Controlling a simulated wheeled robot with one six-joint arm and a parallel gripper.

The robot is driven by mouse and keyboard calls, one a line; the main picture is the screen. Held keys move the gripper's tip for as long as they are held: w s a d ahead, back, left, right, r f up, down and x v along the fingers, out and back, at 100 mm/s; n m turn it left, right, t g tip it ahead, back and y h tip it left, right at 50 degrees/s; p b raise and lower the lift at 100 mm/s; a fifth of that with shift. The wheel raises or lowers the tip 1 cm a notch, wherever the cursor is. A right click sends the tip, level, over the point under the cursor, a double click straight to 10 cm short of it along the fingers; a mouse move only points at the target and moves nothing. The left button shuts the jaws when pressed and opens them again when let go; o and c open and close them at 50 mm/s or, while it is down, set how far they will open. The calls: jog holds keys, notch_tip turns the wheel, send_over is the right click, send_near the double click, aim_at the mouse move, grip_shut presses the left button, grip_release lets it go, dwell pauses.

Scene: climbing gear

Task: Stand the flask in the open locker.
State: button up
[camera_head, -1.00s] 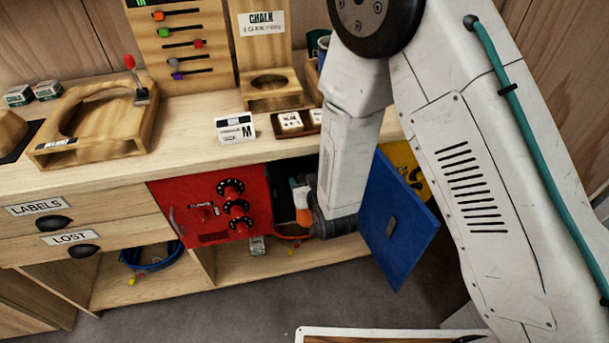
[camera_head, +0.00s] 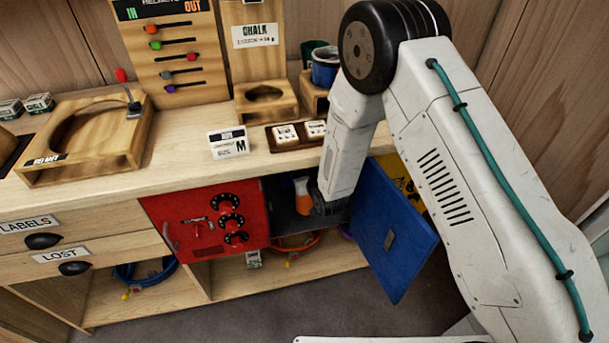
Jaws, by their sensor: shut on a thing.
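The open locker (camera_head: 280,220) is a dark compartment under the counter, between the red locker door and the swung-out blue door (camera_head: 393,235). The flask (camera_head: 303,197) shows as an orange body with a paler top inside the locker opening, looking roughly upright. My gripper (camera_head: 318,205) reaches into the opening from the right and is shut on the flask. Its fingers are mostly hidden by my own wrist and the dark interior. I cannot tell whether the flask's base touches the locker floor.
The red locker door (camera_head: 212,218) with black dials is shut on the left. The blue door stands close to the right of my arm. The counter edge lies just above the opening.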

jog(key=shift+w+f, duration=0.75)
jog(key=shift+f, duration=0.2)
jog(key=shift+w+f, duration=0.75)
jog(key=shift+f, duration=0.3)
jog(key=o, duration=1.6)
jog(key=v, duration=1.2)
jog(key=shift+r, duration=0.2)
